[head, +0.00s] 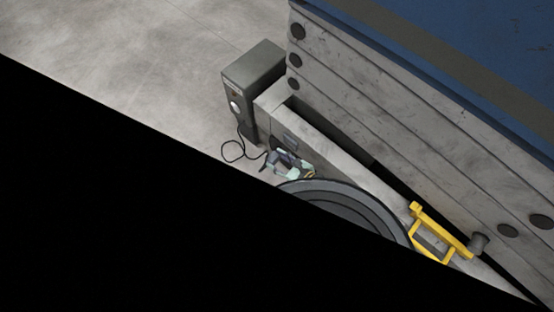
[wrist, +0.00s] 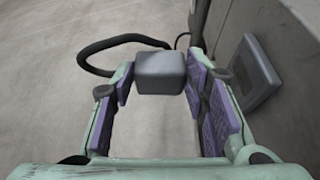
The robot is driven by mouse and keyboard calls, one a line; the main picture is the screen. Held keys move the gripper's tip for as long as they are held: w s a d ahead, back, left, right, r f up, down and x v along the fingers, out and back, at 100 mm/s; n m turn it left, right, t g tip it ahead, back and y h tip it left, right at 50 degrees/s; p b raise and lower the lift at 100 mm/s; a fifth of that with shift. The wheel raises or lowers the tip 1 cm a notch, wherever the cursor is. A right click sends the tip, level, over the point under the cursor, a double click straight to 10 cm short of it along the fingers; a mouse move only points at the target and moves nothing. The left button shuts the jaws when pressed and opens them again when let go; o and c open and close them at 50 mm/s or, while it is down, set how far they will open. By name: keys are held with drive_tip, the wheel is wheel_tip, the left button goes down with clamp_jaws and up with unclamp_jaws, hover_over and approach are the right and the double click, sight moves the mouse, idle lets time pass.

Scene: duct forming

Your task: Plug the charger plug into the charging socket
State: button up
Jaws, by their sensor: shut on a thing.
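My gripper (head: 284,161) is low beside the grey wall in the head view. In the wrist view its purple-padded fingers are shut on the charger plug (wrist: 160,72), a grey block between the fingertips. A black cable (wrist: 110,42) loops from the plug to the left and back. A grey square plate with a raised rim, apparently the charging socket (wrist: 258,73), is on the wall just right of the right finger, apart from the plug. It also shows as a small plate in the head view (head: 291,140). The plug itself is too small to make out there.
A grey post box (head: 253,80) stands at the wall's end, with the cable (head: 232,151) hanging from it. A large panelled machine (head: 400,120) with a blue top fills the right. A yellow bracket (head: 432,240) is further along. Open concrete floor (head: 140,60) lies left.

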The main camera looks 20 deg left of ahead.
drive_tip(key=shift+w+d+b, duration=0.25)
drive_tip(key=shift+w+b, duration=0.15)
drive_tip(key=shift+w, duration=0.35)
drive_tip(key=shift+w+d+b, duration=0.3)
drive_tip(key=shift+w+b, duration=0.1)
drive_tip(key=shift+w, duration=0.35)
drive_tip(key=shift+w+d+b, duration=0.25)
drive_tip(key=shift+w+b, duration=0.15)
drive_tip(key=shift+w, duration=0.35)
drive_tip(key=shift+w+d, duration=0.1)
drive_tip(key=shift+w, duration=0.05)
drive_tip(key=shift+c, duration=0.2)
